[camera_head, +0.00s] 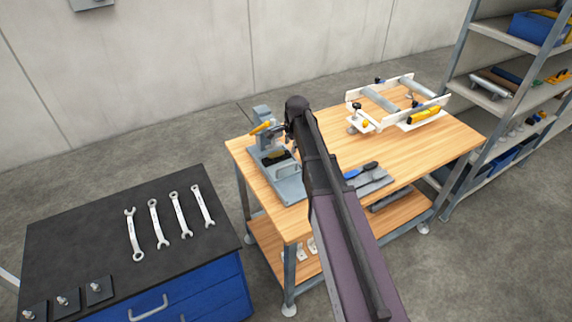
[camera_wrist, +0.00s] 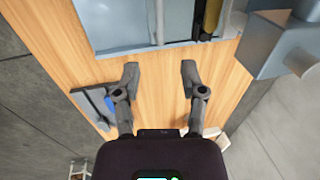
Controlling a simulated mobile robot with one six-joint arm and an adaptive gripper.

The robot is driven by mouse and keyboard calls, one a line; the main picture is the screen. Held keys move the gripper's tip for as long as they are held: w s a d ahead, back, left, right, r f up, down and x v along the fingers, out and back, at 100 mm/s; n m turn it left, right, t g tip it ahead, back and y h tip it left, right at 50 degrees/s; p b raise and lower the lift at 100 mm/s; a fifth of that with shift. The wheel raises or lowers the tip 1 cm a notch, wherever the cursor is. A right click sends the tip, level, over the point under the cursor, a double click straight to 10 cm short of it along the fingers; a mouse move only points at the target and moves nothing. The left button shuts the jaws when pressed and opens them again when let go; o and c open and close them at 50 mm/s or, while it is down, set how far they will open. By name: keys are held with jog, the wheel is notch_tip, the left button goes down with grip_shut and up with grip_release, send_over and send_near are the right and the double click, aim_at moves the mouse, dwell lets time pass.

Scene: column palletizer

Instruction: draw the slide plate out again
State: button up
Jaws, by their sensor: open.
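A grey-blue bench press fixture (camera_head: 262,118) stands at the left end of the wooden table, with its flat base below it. A pale blue-grey plate (camera_wrist: 118,22) with a raised grey edge fills the upper part of the wrist view; I take it to be the slide plate, and how far out it sits I cannot tell. My gripper (camera_wrist: 160,72) is open and empty over bare wood, its fingertips just short of the plate's near edge in the picture. A dark and yellowish part (camera_wrist: 208,22) lies beside the plate.
A grey tray (camera_head: 378,182) with blue- and black-handled tools lies right of my arm. A white frame with rollers (camera_head: 375,98) stands at the table's back. A dark-topped cabinet (camera_head: 90,215) with several wrenches is at left, a shelf rack (camera_head: 500,105) at right.

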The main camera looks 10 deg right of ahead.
aim_at(288, 166)
jog(key=shift+w+a+f+b, duration=0.1)
jog(key=shift+w+f+b, duration=0.25)
jog(key=shift+f+b, duration=1.6)
jog(key=shift+w+a+f+b, duration=0.15)
jog(key=shift+w+f+b, duration=0.2)
jog(key=shift+f+b, duration=1.5)
jog(key=shift+w+a+f+b, duration=0.1)
jog(key=shift+w+f+b, duration=0.25)
jog(key=shift+f+b, duration=1.6)
jog(key=shift+f, duration=0.1)
grip_shut()
